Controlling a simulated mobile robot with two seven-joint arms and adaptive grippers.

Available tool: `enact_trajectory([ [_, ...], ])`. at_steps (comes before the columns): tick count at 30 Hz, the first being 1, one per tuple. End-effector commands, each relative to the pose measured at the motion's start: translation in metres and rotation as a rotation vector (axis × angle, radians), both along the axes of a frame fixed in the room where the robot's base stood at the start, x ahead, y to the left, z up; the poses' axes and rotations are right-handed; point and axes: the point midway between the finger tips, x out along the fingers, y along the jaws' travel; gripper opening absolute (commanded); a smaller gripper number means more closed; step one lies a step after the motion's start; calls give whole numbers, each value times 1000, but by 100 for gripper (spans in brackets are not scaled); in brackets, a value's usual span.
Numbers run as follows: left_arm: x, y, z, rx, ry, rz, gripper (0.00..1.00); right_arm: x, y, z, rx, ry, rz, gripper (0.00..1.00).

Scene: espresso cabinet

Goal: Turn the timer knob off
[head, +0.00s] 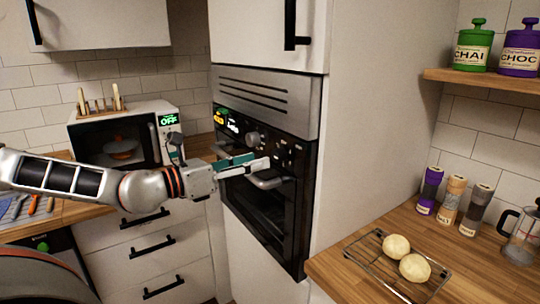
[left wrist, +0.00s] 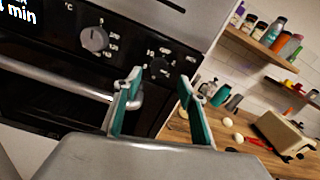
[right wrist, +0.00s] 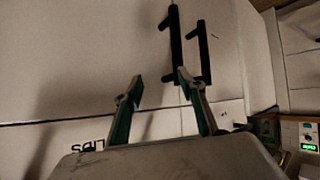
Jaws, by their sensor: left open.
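The built-in oven's black control panel (head: 272,149) bears the knobs. In the left wrist view, a silver knob (left wrist: 95,38) beside a °C mark is at upper left; it also shows in the head view (head: 253,139). A smaller dark knob (left wrist: 159,67) with numbers around it lies to its right; I cannot read a timer label. My left gripper (head: 257,161) is open and empty in front of the panel. In its wrist view, the dark knob appears between the fingertips (left wrist: 160,84), apparently apart from them. My right gripper (left wrist: 160,84) is absent there; its own view shows it open and empty (right wrist: 160,80).
The oven door handle (head: 268,182) runs just below the left gripper. A microwave (head: 88,143) stands at left. A wooden counter (head: 335,268) with a wire rack of two round pale items is at right. White cabinet doors with black handles (right wrist: 176,45) face the right gripper.

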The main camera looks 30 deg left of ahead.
Motion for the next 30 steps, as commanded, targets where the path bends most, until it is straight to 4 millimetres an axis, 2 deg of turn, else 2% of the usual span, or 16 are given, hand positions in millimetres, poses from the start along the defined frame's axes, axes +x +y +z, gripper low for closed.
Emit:
enact_trajectory([
  [6, 19, -8, 0, -5, 3, 0, 41, 2, 0, 12, 1, -8, 0, 40],
  [16, 38, -11, 6, -9, -3, 11, 41, 4, -4, 34, -4, -11, -5, 40],
  [23, 48, -16, 4, -6, 0, 9, 41, -3, -17, 31, -25, 22, -23, 40],
  [30, 53, -21, 1, -3, 1, 3, 41, -7, -18, 29, -27, 38, -29, 40],
])
